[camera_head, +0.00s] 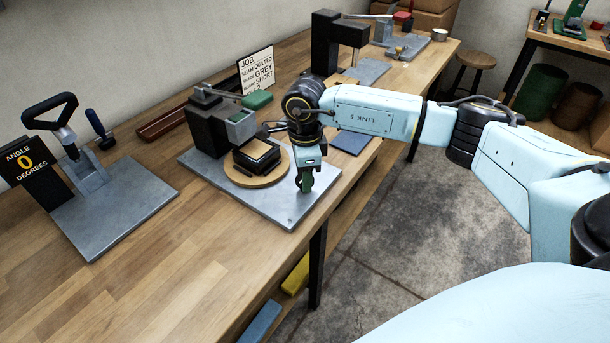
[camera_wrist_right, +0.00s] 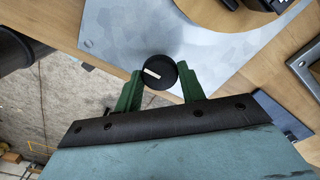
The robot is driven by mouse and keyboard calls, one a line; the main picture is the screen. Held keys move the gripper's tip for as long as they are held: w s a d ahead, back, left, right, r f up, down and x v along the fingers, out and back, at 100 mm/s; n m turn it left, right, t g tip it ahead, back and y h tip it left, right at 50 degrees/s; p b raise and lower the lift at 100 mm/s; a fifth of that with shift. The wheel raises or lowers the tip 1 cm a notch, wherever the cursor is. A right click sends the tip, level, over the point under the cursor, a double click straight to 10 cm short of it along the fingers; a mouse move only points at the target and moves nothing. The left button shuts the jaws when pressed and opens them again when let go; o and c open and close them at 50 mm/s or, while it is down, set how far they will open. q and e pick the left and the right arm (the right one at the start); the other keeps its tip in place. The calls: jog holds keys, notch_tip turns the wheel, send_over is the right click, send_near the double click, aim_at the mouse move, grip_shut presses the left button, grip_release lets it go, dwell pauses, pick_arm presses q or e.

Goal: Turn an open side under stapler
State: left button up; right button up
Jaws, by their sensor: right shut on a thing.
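The stapler (camera_head: 213,122) is a dark upright body with a grey head and a green-tipped lever (camera_head: 257,99), fixed on a grey metal plate (camera_head: 205,172). A dark square workpiece with a tan top (camera_head: 257,153) sits on a round wooden turntable (camera_head: 240,179), in front of and below the stapler head. My right gripper (camera_head: 305,186) is low over the plate's right edge, beside the turntable. In the right wrist view its green fingers are on both sides of a round black knob (camera_wrist_right: 160,72) with a white pointer line. My left gripper is out of view.
A lever tool on a plate (camera_head: 115,208) with an "ANGLE 0 DEGREES" sign (camera_head: 25,163) stands at left. A job card (camera_head: 257,71) stands behind the stapler. A black press (camera_head: 325,45) stands farther back. The bench's near left is clear.

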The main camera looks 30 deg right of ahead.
jog(key=shift+r, duration=0.1)
dwell(0.4)
jog(key=o, duration=1)
jog(key=shift+c, duration=0.2)
notch_tip(320, 180, up, 13)
jog(key=shift+r, duration=0.15)
